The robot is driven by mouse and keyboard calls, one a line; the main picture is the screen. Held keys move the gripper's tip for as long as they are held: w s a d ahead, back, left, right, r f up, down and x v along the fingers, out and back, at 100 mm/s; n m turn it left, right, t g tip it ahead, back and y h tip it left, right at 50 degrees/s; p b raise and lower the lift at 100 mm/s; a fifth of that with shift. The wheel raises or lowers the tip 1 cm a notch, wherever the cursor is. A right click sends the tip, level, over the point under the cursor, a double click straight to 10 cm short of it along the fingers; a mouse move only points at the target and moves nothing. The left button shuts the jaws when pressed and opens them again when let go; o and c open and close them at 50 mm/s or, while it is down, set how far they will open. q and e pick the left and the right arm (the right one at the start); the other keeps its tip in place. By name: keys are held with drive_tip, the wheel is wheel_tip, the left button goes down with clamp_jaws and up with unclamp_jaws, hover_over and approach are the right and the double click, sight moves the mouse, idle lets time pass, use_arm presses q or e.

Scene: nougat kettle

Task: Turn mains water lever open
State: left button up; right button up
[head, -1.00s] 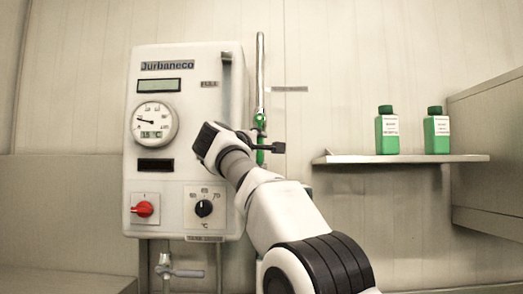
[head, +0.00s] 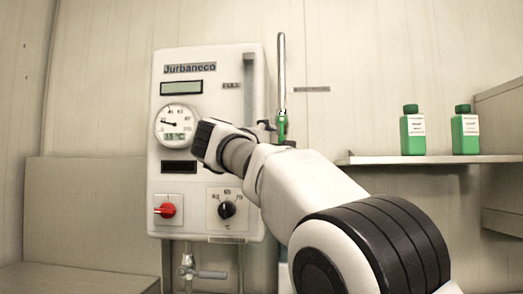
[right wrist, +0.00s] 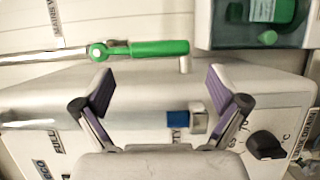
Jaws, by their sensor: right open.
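The mains water lever is a green handle (right wrist: 150,48) on a metal pipe joint, beside a label reading "MAINS WA" in the right wrist view. It lies roughly in line with the pipe. In the head view the green lever (head: 282,128) shows partly, on the vertical pipe (head: 281,75) right of the white boiler (head: 207,130). My right gripper (right wrist: 161,88) is open and empty, its two purple-padded fingers apart, with the lever ahead of them and no clear contact. In the head view my right arm hides most of that gripper. My left gripper is out of view.
The boiler front has a gauge (head: 177,124), a red knob (head: 168,210) and a black dial (head: 227,210). A grey tap lever (head: 211,274) is below it. A shelf (head: 400,160) at right holds two green bottles (head: 413,131) (head: 465,131).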

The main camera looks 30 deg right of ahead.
drive_tip(key=v, duration=0.5)
drive_tip(key=shift+s+a+r, duration=0.1)
